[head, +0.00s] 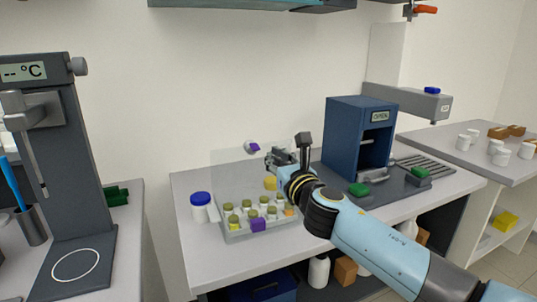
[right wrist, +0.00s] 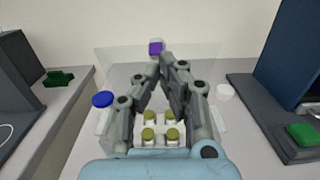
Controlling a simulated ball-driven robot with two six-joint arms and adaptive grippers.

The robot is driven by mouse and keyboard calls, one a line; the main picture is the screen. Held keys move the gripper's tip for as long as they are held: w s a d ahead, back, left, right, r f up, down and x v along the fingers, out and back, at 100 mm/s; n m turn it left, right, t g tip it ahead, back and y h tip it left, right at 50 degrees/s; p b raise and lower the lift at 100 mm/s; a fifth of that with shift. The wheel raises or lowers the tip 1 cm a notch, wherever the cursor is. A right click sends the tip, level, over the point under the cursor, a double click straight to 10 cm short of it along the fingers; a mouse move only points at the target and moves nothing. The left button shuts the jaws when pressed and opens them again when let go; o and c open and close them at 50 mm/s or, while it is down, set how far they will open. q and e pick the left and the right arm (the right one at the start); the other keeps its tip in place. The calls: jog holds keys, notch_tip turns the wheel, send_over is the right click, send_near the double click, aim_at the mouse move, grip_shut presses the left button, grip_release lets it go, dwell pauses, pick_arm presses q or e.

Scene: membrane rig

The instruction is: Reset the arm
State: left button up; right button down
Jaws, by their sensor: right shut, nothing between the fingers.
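My right arm (head: 375,240) reaches in from the lower right in the head view. Its gripper (head: 275,158) is above the back of the bench, near a clear upright panel (head: 228,168). In the right wrist view the gripper (right wrist: 162,66) has its fingers drawn together at the tips, with nothing held. My left gripper is not in view.
A white jar with a blue lid (head: 200,199) stands left of the tray. A dark blue device (head: 345,130) with green pieces (head: 358,189) stands right. A stand with a temperature display (head: 50,150) is left.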

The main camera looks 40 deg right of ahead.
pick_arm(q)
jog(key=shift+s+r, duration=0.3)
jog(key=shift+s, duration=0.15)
pick_arm(e)
jog(key=shift+s+a+r, duration=0.15)
jog(key=shift+s+r, duration=0.3)
jog(key=shift+s, duration=0.4)
